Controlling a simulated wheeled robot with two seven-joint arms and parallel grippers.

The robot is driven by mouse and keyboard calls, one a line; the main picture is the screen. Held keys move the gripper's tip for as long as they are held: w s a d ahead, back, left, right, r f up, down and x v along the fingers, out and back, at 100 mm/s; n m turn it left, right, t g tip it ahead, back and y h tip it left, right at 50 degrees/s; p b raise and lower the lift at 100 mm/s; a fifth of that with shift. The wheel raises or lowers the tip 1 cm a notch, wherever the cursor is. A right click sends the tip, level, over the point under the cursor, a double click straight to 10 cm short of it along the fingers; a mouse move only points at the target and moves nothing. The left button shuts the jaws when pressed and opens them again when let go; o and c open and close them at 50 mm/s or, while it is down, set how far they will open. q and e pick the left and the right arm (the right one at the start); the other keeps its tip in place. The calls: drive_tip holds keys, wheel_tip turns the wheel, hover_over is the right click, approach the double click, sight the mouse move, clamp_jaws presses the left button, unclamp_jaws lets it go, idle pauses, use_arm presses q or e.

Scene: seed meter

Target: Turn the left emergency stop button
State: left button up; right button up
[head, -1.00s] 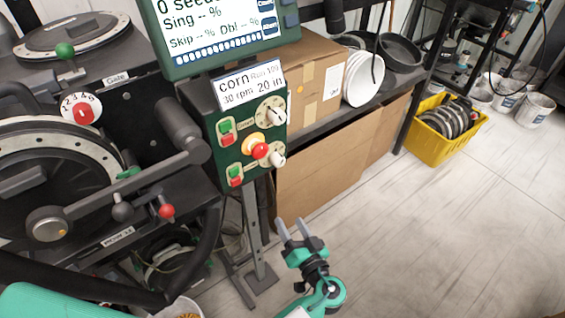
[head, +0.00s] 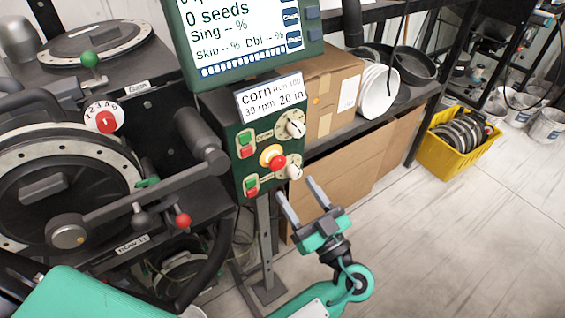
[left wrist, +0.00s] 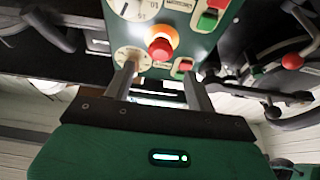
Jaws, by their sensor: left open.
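The emergency stop button (head: 277,162) is a red knob on a yellow collar on the green control panel (head: 243,119). In the left wrist view the red button (left wrist: 160,48) is upper middle, beyond the fingertips. My left gripper (head: 298,202) is open and empty, just below and in front of the panel. Its two fingers (left wrist: 160,80) point up toward the panel, one on each side of the button's line, apart from it. My right gripper is not in view.
White dials (head: 291,125) and green and red push buttons (head: 245,143) surround the button. A display (head: 245,40) stands above. The seed meter machine (head: 60,190) with its handle is left. A cardboard box (head: 330,85) and shelf are behind; a yellow bin (head: 446,160) stands on open floor at right.

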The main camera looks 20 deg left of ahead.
sight(280, 166)
use_arm(q)
drive_tip(key=p+x, duration=0.1)
drive_tip(key=x, duration=0.4)
drive_tip(key=shift+a+r+p, duration=0.1)
drive_tip(key=shift+r+p, duration=0.05)
drive_tip(key=shift+p, duration=0.2)
drive_tip(key=shift+x, duration=0.85)
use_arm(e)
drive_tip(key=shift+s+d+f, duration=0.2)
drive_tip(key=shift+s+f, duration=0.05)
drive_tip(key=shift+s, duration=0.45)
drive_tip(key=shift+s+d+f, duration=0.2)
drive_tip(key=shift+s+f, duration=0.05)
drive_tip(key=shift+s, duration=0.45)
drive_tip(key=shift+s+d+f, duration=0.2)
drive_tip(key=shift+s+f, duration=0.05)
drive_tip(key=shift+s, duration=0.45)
